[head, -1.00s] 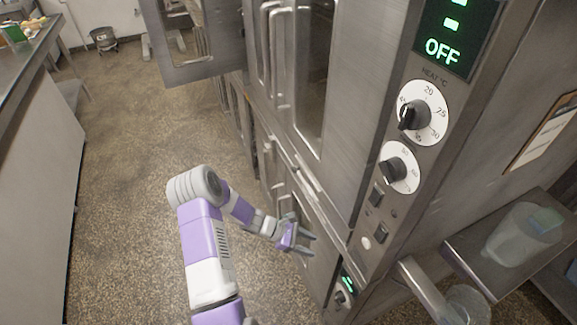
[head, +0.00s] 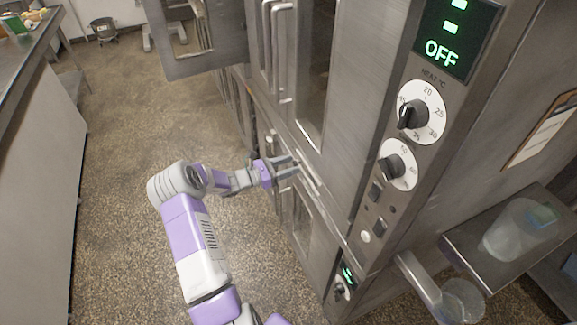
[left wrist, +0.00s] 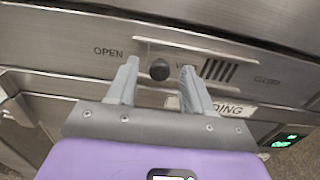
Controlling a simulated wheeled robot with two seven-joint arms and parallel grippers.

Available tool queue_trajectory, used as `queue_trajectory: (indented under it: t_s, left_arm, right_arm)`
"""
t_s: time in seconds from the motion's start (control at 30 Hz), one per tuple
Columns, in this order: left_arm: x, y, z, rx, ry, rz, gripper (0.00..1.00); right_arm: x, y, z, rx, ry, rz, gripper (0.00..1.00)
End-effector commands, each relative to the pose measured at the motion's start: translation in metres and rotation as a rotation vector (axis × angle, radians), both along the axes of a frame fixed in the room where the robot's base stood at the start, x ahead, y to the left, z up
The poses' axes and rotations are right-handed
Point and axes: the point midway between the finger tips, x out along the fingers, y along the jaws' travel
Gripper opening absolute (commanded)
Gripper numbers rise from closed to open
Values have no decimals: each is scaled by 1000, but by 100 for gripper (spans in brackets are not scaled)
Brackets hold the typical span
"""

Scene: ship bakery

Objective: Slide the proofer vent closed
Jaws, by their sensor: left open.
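The proofer vent (left wrist: 216,70) shows in the left wrist view as a slotted strip with a dark round knob (left wrist: 159,70). The knob is near the left end, by the word OPEN; CLOSED is printed to the right. My left gripper (left wrist: 160,66) is open, with one finger on each side of the knob; I cannot tell whether either finger touches it. In the head view my left gripper (head: 286,168) is at the band between the upper and lower proofer doors, and its fingers hide the knob. My right gripper is out of view.
The proofer's control panel (head: 392,165) with dials and an OFF display is to the right. A side shelf (head: 470,245) holds a clear container (head: 512,232). An oven-like door (head: 205,65) stands open at the back. The floor (head: 125,140) left of my arm is clear.

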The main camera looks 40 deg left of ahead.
Motion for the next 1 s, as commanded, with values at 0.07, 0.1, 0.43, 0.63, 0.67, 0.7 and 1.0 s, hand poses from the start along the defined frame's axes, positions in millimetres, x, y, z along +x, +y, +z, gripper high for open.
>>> queue_trajectory:
  t_s: [0.07, 0.1, 0.43, 0.63, 0.67, 0.7, 1.0]
  left_arm:
    - [3, -1, 0, -1, 0, 0, 51]
    - [3, -2, 0, -1, 0, 1, 51]
    - [3, -2, 0, 0, 1, 0, 31]
    - [3, -2, 0, 0, 1, 0, 1]
    - [3, -2, 0, 0, 1, 0, 0]
    - [3, -2, 0, 0, 1, 0, 0]
    - [0, -13, 1, -4, 3, -2, 0]
  right_arm:
    - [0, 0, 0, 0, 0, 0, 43]
    - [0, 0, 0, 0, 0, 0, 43]
    - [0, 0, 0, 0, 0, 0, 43]
    - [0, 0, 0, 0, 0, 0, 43]
    - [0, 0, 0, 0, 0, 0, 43]
    - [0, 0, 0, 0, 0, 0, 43]
    - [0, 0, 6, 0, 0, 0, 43]
